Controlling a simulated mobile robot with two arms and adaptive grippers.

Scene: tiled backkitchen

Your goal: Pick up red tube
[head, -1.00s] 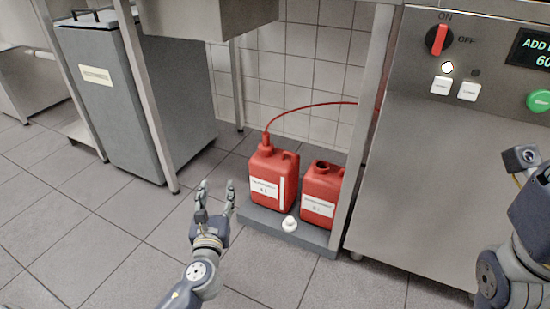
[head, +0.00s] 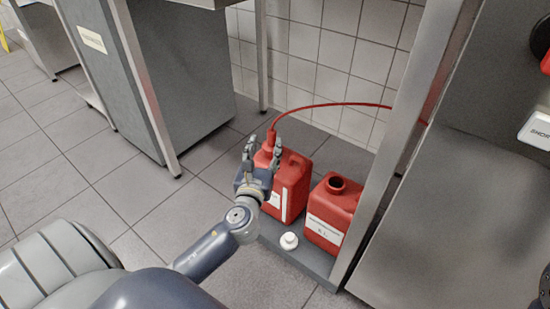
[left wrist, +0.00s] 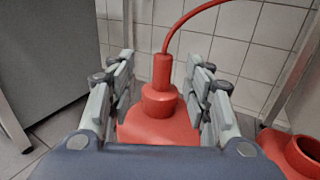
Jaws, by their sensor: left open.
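The red tube (head: 330,105) rises from a red cap fitting (head: 270,138) on the left red canister (head: 290,181) and arcs right behind the steel post. In the left wrist view the tube (left wrist: 187,19) stands on its fitting (left wrist: 160,85), between my open fingers. My left gripper (head: 263,147) is open at the top of that canister, with its fingers on either side of the fitting. In the left wrist view no finger of the left gripper (left wrist: 160,84) visibly touches the fitting.
A second red canister (head: 332,215) with an open mouth stands to the right on the same grey tray (head: 310,257). A white cap (head: 289,241) lies on the tray. A steel post (head: 408,140) and machine panel (head: 460,200) bound the right side. Tiled floor at left is free.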

